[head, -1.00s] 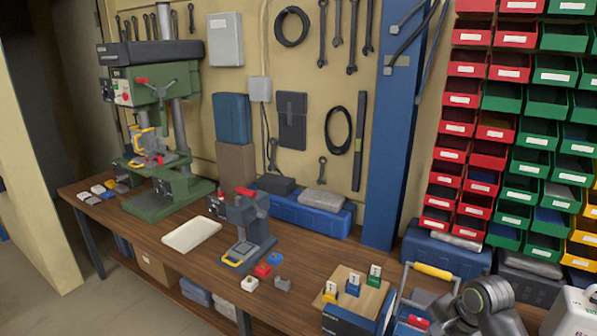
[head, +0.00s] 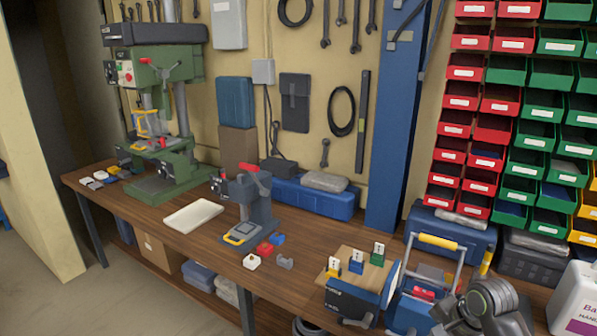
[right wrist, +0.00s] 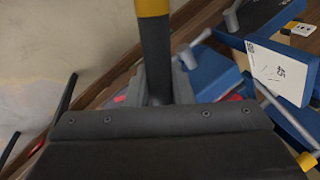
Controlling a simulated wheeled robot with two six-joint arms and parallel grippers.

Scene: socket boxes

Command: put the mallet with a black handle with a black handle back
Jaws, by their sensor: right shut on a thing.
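In the right wrist view my right gripper (right wrist: 160,95) is shut on a black handle (right wrist: 157,55) with a yellow band at its top edge. It looks like the mallet, but the mallet's head is out of the frame, so I cannot confirm it. The mallet cannot be made out in the head view. There my right arm shows at the bottom right, with its gripper below the frame. My left gripper is in neither view.
A blue tool carrier (head: 409,312) with a yellow grip stands at the bench's front right. Beside it is a dark box (head: 350,303) with coloured blocks on top. A small press (head: 252,205), white tray (head: 193,216) and drill press (head: 160,185) stand left.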

